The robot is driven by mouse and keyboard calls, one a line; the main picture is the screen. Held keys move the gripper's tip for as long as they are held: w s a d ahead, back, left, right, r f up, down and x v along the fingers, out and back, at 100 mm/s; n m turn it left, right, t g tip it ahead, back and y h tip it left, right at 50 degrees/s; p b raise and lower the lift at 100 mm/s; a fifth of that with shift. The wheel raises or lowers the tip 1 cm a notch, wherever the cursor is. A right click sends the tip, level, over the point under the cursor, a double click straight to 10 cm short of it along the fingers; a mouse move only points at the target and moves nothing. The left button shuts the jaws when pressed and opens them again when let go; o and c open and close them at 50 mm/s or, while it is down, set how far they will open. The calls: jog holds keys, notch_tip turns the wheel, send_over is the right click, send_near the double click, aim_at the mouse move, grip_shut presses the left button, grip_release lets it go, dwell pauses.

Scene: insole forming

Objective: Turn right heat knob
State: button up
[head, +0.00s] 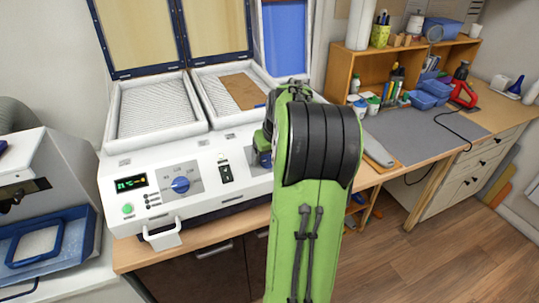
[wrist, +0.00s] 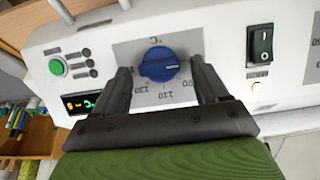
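The right heat knob (wrist: 158,65) is blue and round. In the wrist view it sits on a grey dial plate (wrist: 188,42) with temperature numbers, which appear upside down. My gripper (wrist: 161,66) is open, with one dark finger on each side of the knob. A gap shows between each finger and the knob; I cannot tell the exact depth of the fingertips. In the head view my green and black arm covers the right part of the white machine's front (head: 205,205), including this knob and most of my gripper.
In the head view, the left heat knob (head: 181,185) and a black rocker switch (head: 226,173) show left of my arm. A green button (wrist: 56,67) and a lit display (wrist: 80,102) lie beside the right knob. A workbench with tubs and a grey mat (head: 425,130) stands right.

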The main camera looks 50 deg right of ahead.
jog(key=c, duration=1)
jog(key=m+p, duration=0.1)
jog(key=m+y+p, duration=0.1)
jog(key=m+p, duration=0.1)
jog(key=shift+s+d+r+m+t, duration=0.2)
jog(key=shift+m+t, duration=0.1)
jog(key=shift+t, duration=0.1)
jog(key=m+p, duration=0.1)
jog(key=m, duration=0.1)
jog(key=m+t+p, duration=0.1)
jog(key=m, duration=0.1)
jog(key=shift+s+d+f+y+p, duration=0.15)
jog(key=shift+y+p, duration=0.2)
jog(key=shift+y, duration=0.05)
jog(key=m+t+p, duration=0.1)
jog(key=m, duration=0.1)
jog(key=m+p, duration=0.1)
jog(key=m, duration=0.1)
jog(key=shift+s+f+t, duration=0.15)
jog(key=shift+s+t, duration=0.05)
jog(key=shift+t, duration=0.2)
jog(key=shift+s+f+m+t+p, duration=0.15)
jog(key=shift+m+t+p, duration=0.2)
jog(key=shift+m, duration=0.8)
jog(key=shift+f+m+t+p, duration=0.15)
jog(key=shift+m+t, duration=0.3)
jog(key=shift+m, duration=0.7)
